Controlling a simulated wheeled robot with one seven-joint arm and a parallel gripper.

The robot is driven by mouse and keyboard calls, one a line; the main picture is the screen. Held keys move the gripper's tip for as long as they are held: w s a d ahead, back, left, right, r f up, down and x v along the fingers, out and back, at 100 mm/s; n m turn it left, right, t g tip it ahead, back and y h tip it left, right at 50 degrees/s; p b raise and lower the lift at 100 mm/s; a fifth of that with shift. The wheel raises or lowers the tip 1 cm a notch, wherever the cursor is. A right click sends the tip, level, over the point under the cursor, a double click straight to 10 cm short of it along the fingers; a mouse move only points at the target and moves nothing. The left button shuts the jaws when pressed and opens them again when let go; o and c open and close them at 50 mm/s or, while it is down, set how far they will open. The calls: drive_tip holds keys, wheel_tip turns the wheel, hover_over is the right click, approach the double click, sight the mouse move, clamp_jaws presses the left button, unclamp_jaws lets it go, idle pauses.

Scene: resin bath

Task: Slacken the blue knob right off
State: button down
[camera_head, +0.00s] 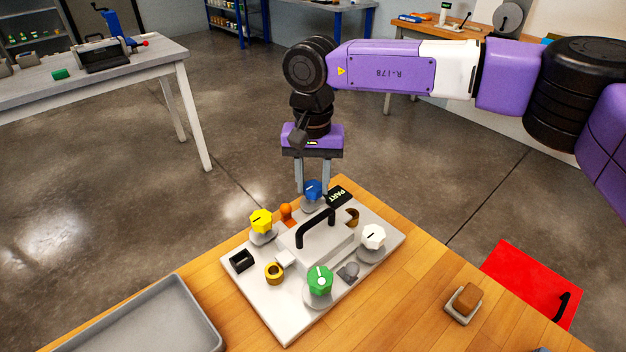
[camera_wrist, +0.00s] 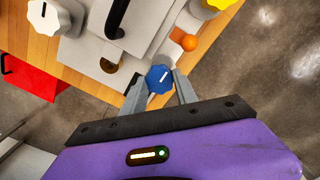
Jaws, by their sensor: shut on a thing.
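The blue knob (camera_head: 313,189) stands at the far corner of the light grey fixture plate (camera_head: 279,322) on the wooden table. It also shows in the wrist view (camera_wrist: 160,79), with a white line on its top. My gripper (camera_head: 313,188) points straight down over it, one finger on each side. In the wrist view my gripper (camera_wrist: 160,88) is shut on the blue knob. The knob's base is partly hidden by the fingers.
A yellow knob (camera_head: 261,220), a white knob (camera_head: 373,236) and a green knob (camera_head: 320,279) stand on the same plate. A block with a black handle (camera_head: 314,228) sits in the middle. An orange peg (camera_head: 286,210) and a black PART tag (camera_head: 340,196) are close to the blue knob.

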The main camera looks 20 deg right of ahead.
sight(313, 186)
drive_tip(key=shift+r, duration=0.1)
idle(0.4)
drive_tip(key=c, duration=0.9)
unclamp_jaws()
drive_tip(key=shift+c, duration=0.2)
wheel_tip(313, 186, up, 8)
drive_tip(key=shift+f, duration=0.15)
